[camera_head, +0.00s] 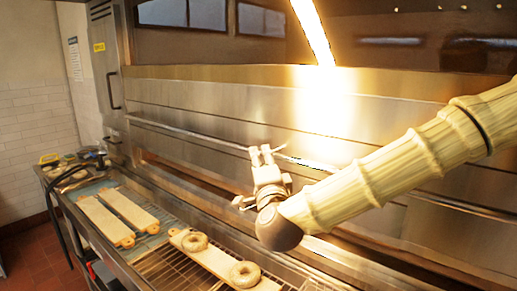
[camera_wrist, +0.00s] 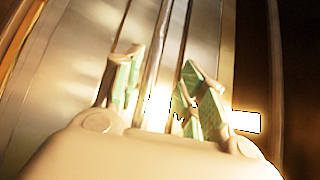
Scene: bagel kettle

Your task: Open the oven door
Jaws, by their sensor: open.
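The oven door (camera_head: 200,122) is part of a wide stainless steel front and looks closed. Its long horizontal bar handle (camera_head: 185,133) runs across the front. My gripper (camera_head: 260,152) is at the middle of this bar, fingers pointing toward the oven. In the wrist view, the open fingers (camera_wrist: 160,65) stand on either side of a long bar (camera_wrist: 152,72), which lines up between them. I cannot tell whether either finger touches it. Bright glare and the gripper's own body hide part of the bar.
Below the oven front is a counter with a wire rack (camera_head: 165,268). A board (camera_head: 217,258) there carries two bagels (camera_head: 195,242). Other boards (camera_head: 100,220) lie to the left, with small items at the far end. A tall steel cabinet (camera_head: 107,60) stands at the left.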

